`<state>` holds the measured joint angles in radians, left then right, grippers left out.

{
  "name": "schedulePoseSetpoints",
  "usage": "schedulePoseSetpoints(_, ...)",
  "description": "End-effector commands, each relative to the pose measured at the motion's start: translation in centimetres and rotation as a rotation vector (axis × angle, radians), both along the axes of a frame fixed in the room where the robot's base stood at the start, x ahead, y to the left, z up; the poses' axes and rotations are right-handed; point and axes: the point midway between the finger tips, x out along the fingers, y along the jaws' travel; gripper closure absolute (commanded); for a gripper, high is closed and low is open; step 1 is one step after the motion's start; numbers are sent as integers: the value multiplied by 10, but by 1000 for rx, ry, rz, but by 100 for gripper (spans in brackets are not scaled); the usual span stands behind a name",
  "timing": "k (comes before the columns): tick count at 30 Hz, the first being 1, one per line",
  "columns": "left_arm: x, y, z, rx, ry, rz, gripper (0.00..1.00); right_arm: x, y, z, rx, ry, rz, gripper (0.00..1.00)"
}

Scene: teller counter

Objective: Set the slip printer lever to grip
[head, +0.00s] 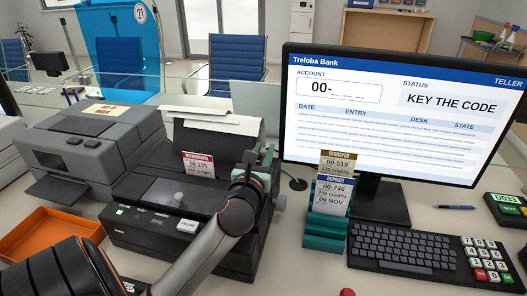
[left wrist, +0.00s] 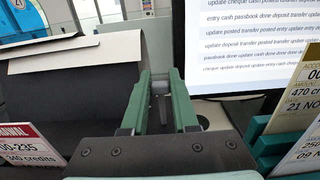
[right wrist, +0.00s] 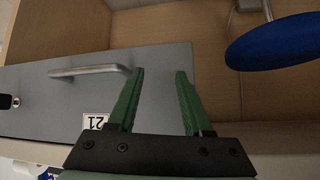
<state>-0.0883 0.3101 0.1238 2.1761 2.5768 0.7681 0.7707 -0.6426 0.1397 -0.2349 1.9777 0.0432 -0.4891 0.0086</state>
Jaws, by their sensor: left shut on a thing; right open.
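The slip printer (head: 135,235) is the dark machine in the middle of the head view, with a red-headed slip (head: 198,166) standing in it and paper at its back. My left gripper (head: 262,158) is at the printer's right side, pointing away from me. In the left wrist view its green fingers (left wrist: 166,82) are close together around a grey lever (left wrist: 159,88), shut on it. The lever's lower end is hidden by the gripper, and I cannot read its set position. My right gripper (right wrist: 158,75) shows only in the right wrist view, open and empty.
A green rack of slips (head: 325,230) and the monitor (head: 400,110) stand close to the right of my left gripper. The keyboard (head: 405,245) is farther right; an orange tray (head: 40,240) is at left. My right gripper faces a grey drawer (right wrist: 60,100) below the counter.

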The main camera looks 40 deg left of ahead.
Motion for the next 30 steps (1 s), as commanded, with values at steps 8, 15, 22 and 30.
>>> schedulePoseSetpoints(8,0,0,2,-4,7,0,100,0,0,6,0,-1,0,50)
schedulePoseSetpoints(15,5,2,7,-37,67,-1,100,2,-10,39,-10,-23,-21,50)
schedulePoseSetpoints(22,8,4,6,-72,132,-2,100,-11,-25,56,-28,-3,-47,50)
schedulePoseSetpoints(30,13,6,5,-116,211,-2,100,-16,-26,92,-29,3,-52,50)
